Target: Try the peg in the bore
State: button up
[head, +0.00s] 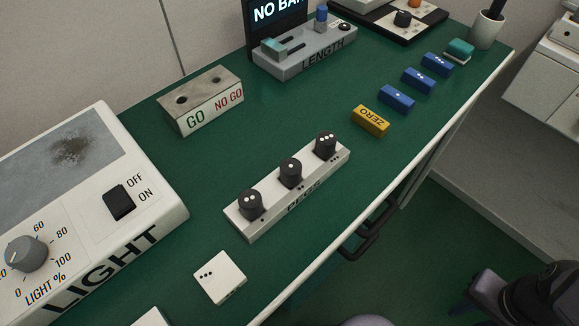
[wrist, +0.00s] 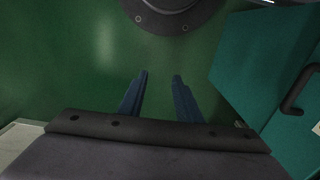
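Three black pegs stand upright in a light grey rack (head: 275,212) marked PEGS in the head view. The left peg (head: 250,204) has two white dots on top, the middle peg (head: 290,172) one, the right peg (head: 326,145) three. Behind the rack is a grey block (head: 203,99) marked GO and NO GO, with a dark bore in its top at each word; both look empty. A white piece (head: 220,277) with three dark dots lies in front of the rack. In the wrist view my gripper (wrist: 161,76) has two blue fingers apart, with nothing between them.
The LIGHT box (head: 95,200) stands at left, the LENGTH gauge (head: 310,62) at the back. A yellow ZERO block (head: 370,120) and several blue blocks (head: 396,98) line the right edge of the green top. A teal cabinet (wrist: 250,60) fills the wrist view's right.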

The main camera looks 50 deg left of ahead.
jog(key=o, duration=0.3)
